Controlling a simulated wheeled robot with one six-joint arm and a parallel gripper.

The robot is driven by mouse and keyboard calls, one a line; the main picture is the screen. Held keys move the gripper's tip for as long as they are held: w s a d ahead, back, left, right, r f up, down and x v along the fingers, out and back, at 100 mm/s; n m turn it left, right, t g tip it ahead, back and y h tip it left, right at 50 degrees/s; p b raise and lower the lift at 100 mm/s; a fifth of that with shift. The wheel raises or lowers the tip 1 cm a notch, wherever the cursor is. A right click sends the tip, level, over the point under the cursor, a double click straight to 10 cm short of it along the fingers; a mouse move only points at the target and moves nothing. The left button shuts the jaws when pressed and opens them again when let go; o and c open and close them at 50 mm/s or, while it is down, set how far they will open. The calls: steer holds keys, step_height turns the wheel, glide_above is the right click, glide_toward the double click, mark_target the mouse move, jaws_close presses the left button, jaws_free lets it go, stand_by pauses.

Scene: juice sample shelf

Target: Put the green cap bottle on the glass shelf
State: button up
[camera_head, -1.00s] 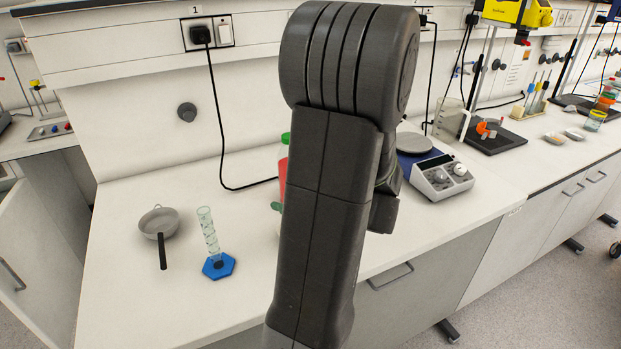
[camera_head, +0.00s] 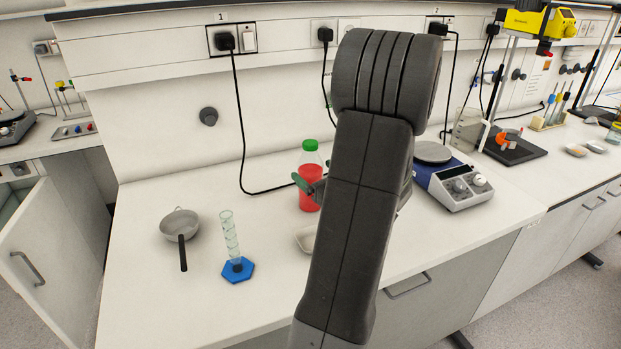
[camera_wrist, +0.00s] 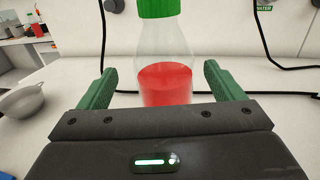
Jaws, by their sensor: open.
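The green cap bottle (camera_head: 311,160) stands upright on the white bench, clear with red liquid in its lower part. My arm hides part of its right side in the head view. In the wrist view the bottle (camera_wrist: 165,60) is centred between the two green fingers of my gripper (camera_wrist: 160,88). The gripper is open, with a gap on each side of the bottle. One green fingertip shows at the bottle's left in the head view; the other is hidden behind my arm. No glass shelf is clearly in view.
A strainer-like pan (camera_head: 179,222) and a graduated cylinder on a blue base (camera_head: 238,269) stand on the bench to the left. A pale dish (camera_head: 306,238) is partly hidden by my arm. Black cables hang behind the bottle.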

steer(key=p+x, duration=0.1)
steer(key=x, duration=0.4)
steer(key=shift+w+d+p, duration=0.15)
steer(key=shift+w+p, duration=0.1)
steer(key=shift+p, duration=0.1)
steer(key=shift+r, duration=0.1)
steer(key=c, duration=1.7)
